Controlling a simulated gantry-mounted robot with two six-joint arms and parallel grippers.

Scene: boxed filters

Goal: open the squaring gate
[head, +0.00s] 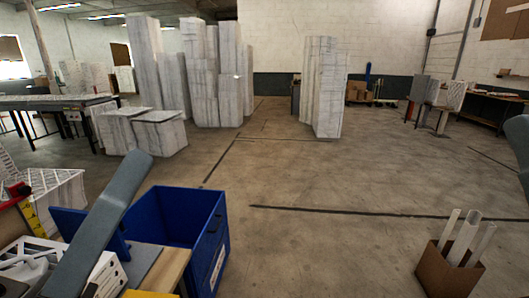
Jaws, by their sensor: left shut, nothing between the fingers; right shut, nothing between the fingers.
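I cannot pick out the squaring gate with certainty. A flat blue panel (88,228) stands at lower left, partly hidden behind a grey-blue link of my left arm; I cannot tell whether it is the gate. White slotted parts (30,262) lie low at the left edge, cut off by the frame. My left arm's link crosses this corner at a slant, and the fingers of my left gripper do not show. Only a sliver of my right arm shows at the right edge, without its gripper.
A blue open bin (205,250) stands at lower left beside a wooden board (168,270). A brown box (447,270) with white tubes stands at lower right. White wrapped stacks (210,75) stand farther back. The floor in the middle is clear.

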